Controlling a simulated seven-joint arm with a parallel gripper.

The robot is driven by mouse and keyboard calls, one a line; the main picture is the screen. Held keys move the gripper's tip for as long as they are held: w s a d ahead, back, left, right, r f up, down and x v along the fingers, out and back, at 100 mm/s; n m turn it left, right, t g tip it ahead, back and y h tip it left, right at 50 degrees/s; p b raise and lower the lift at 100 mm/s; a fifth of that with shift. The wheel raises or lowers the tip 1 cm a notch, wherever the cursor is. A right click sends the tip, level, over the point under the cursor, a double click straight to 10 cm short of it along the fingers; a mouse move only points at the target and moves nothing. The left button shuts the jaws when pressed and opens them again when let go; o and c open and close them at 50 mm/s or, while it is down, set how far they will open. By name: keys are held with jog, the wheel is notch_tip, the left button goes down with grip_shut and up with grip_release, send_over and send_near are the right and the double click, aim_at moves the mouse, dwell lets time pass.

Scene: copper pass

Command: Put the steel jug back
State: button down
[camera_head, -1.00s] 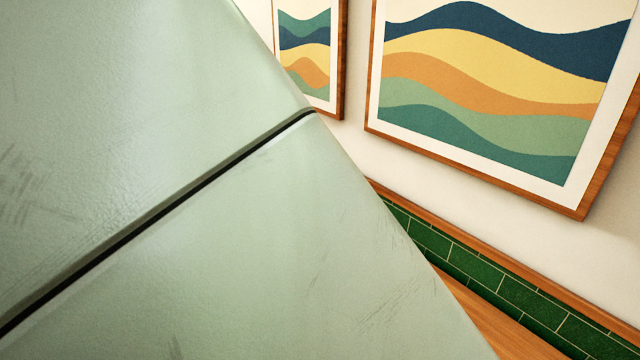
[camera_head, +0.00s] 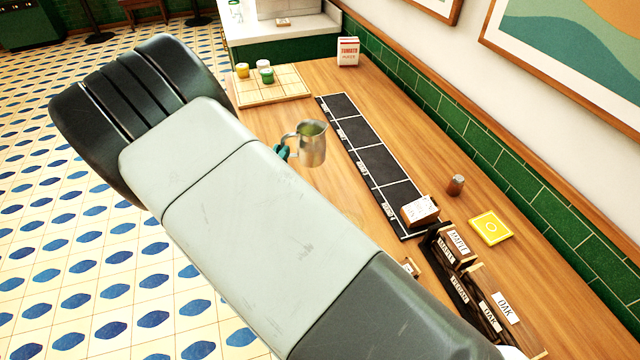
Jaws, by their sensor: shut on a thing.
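The steel jug (camera_head: 313,146) is upright over the wooden counter (camera_head: 330,190), left of the black strip. Its handle faces left and the inside looks greenish. My gripper (camera_head: 283,152) shows only as small teal fingertips at the handle, shut on the jug. My arm hides the rest of the gripper. I cannot tell whether the jug's base touches the counter. A black strip (camera_head: 361,134) divided into squares with small white labels lies to the right of the jug.
A wooden board (camera_head: 262,92) with several small cups stands at the back, near a red and white box (camera_head: 348,52). At the near right are a small brown box (camera_head: 420,211), a brown shaker (camera_head: 456,185), a yellow square (camera_head: 491,228) and a dark rack (camera_head: 459,278) with labelled cards.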

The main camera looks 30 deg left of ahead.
notch_tip(320, 180, down, 13)
jog(key=shift+f, duration=0.1)
dwell(0.5)
jog(key=shift+f, duration=0.15)
jog(key=c, duration=1.2)
grip_release()
jog(key=s, duration=0.4)
jog(key=s+d, duration=0.1)
jog(key=s, duration=0.3)
jog(key=s+d, duration=0.1)
jog(key=s, duration=0.2)
jog(key=shift+s+d, duration=0.15)
jog(key=shift+s, duration=0.25)
